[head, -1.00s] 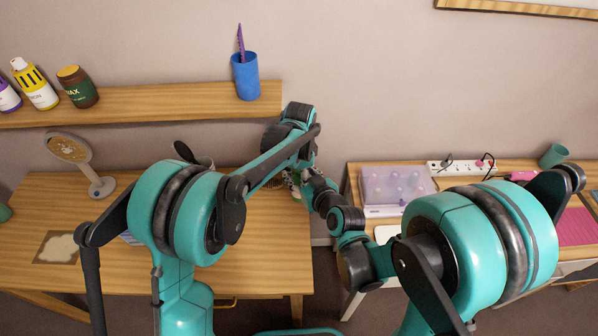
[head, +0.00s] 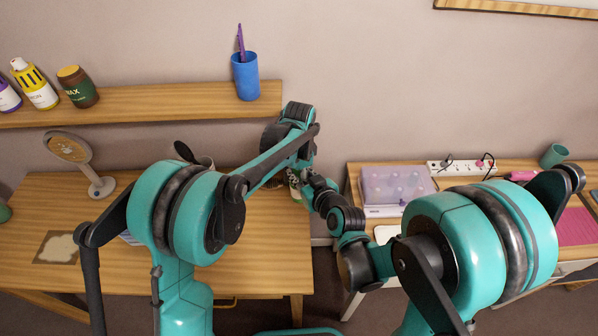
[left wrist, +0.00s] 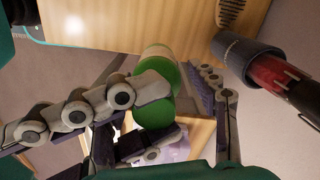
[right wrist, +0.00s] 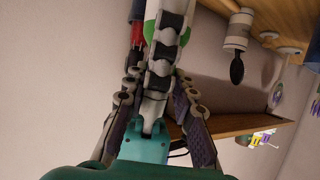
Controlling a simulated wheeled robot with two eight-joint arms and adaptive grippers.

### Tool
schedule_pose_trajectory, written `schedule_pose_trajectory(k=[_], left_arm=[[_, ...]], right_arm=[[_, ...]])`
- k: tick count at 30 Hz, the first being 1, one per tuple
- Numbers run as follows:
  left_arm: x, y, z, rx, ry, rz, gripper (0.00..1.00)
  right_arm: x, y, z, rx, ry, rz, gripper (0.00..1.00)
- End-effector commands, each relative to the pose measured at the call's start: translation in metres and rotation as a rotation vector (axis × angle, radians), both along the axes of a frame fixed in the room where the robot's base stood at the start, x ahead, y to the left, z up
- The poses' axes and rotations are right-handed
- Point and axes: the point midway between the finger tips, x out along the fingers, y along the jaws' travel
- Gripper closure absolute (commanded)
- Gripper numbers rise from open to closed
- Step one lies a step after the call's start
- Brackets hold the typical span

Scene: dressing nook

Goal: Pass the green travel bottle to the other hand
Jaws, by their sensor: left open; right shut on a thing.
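The green travel bottle (left wrist: 157,90) lies between the spread fingers of my left gripper (left wrist: 180,82) in the left wrist view; these fingers are open around it. In the head view only a small green-and-white part of the bottle (head: 295,186) shows beside my right gripper (head: 311,184). In the right wrist view the bottle (right wrist: 152,36) is largely hidden behind a finger of my right gripper, which is shut on it. The left gripper is mostly hidden in the head view, behind its own arm.
The wooden table (head: 255,235) lies below, with a round mirror (head: 82,160) at its left. A shelf (head: 190,97) above bears a blue cup (head: 245,76) and several bottles. A dark cylinder with red inside (left wrist: 262,72) is close to the left gripper. A second desk stands right.

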Motion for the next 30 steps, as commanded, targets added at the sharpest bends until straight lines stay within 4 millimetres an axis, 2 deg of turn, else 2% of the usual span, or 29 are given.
schedule_pose_trajectory(k=[1,5,15,22,26,30], left_arm=[[-0.003,-0.006,0.003,-0.008,0.005,-0.007,0.32],[-0.003,-0.006,0.016,-0.008,0.005,-0.007,0.32],[-0.001,-0.005,0.069,-0.007,0.0,-0.003,0.32],[-0.004,0.001,0.088,-0.021,-0.01,0.038,0.32],[-0.018,0.018,0.108,-0.079,-0.039,0.196,0.32],[-0.047,0.065,0.128,-0.11,-0.127,0.37,0.32]], right_arm=[[0.001,0.004,0.0,0.002,0.004,0.007,1.0],[0.0,0.004,-0.001,0.002,0.006,0.009,1.0],[-0.001,0.004,-0.002,0.002,0.007,0.01,1.0],[-0.001,0.004,-0.002,0.001,0.007,0.009,1.0],[-0.001,0.004,-0.001,0.001,0.006,0.008,1.0],[0.0,0.003,-0.001,0.001,0.005,0.006,1.0]])
